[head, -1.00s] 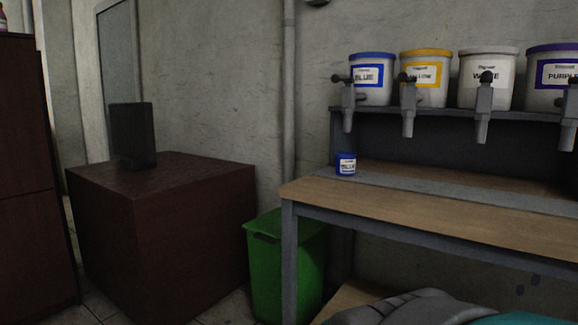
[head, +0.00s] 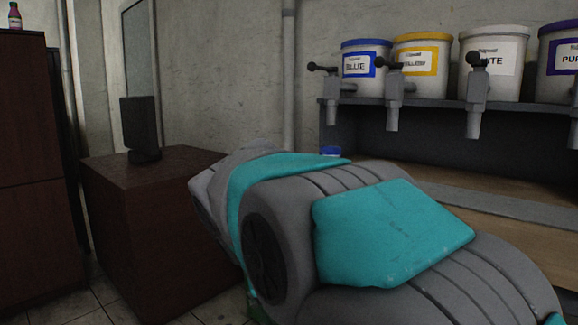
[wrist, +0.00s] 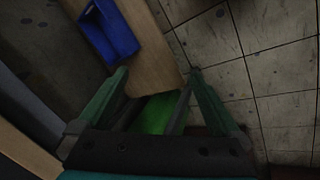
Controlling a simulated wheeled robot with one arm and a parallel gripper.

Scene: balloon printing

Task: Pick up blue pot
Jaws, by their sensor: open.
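The blue pot (head: 331,151) stands on the workbench below the row of tubs. In the head view my gripper is hidden behind my grey and teal arm.
Large tubs with taps, including the blue one (head: 366,68), stand on the shelf above the workbench (head: 520,180). A brown cabinet (head: 165,235) stands left.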

